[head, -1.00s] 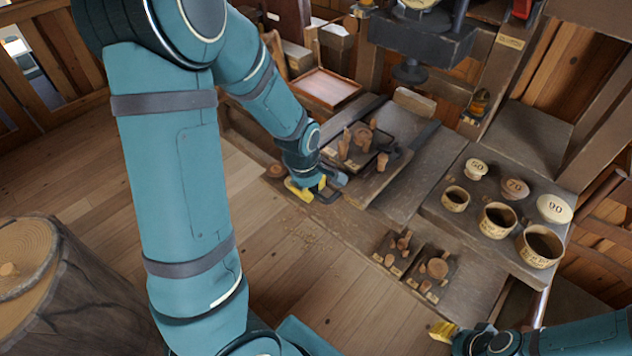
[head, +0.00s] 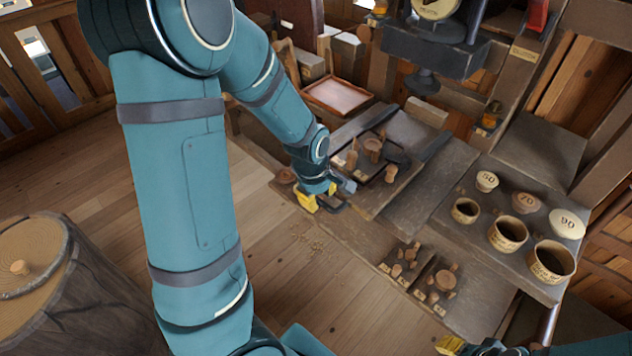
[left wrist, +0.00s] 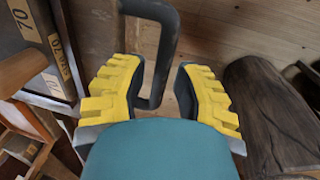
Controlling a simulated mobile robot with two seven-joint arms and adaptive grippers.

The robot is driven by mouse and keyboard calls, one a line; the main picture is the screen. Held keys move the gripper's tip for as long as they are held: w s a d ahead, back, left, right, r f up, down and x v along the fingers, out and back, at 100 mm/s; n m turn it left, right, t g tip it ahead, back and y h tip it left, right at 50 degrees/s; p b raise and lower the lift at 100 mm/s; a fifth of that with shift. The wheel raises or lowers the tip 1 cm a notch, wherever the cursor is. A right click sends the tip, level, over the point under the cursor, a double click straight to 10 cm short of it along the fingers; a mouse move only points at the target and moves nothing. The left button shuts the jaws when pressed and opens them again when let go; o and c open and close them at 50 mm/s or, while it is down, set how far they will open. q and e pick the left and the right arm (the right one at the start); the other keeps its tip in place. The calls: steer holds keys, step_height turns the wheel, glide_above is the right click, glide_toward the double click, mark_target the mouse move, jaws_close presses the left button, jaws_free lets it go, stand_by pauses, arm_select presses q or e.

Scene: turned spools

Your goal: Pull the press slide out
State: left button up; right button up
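The press slide (head: 374,201) is a grey-brown board between dark rails below the black press head (head: 432,50). A dark tray with turned wooden pieces (head: 372,148) sits on it. A dark loop handle (head: 336,205) is at its front left end. My left gripper (head: 322,197) is at this handle. In the left wrist view the handle (left wrist: 163,60) stands between the two yellow-padded fingers of the left gripper (left wrist: 160,85), which are apart, with a gap showing by the right finger. My right gripper (head: 450,345) shows only partly at the bottom edge, its fingers unclear.
Several labelled cups (head: 507,234) and round lids (head: 525,202) stand on a shelf at the right. A log stump (head: 40,290) is at the lower left.

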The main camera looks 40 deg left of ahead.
arm_select(q)
step_height(320, 180, up, 11)
steer(key=s, duration=0.2)
steer(key=shift+f, duration=0.15)
arm_select(e)
steer(key=shift+s, duration=0.1)
stand_by(0.5)
